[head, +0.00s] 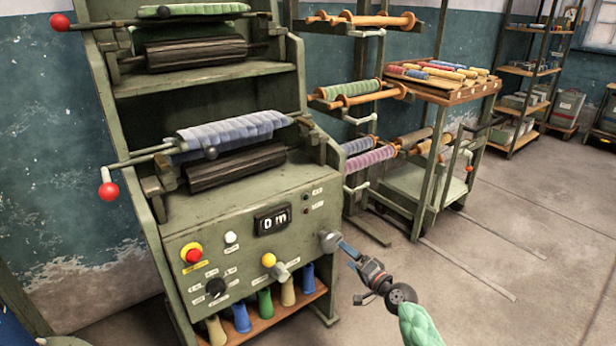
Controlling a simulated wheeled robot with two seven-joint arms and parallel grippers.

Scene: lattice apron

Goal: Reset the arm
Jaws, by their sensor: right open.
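The machine's panel has a red button (193,255), a yellow-tipped lever (268,260) and a display (272,220) reading 0 m. Red-ended cranks (108,190) stick out left. A trolley (455,92) of rolls stands behind. The floor at right is clear.

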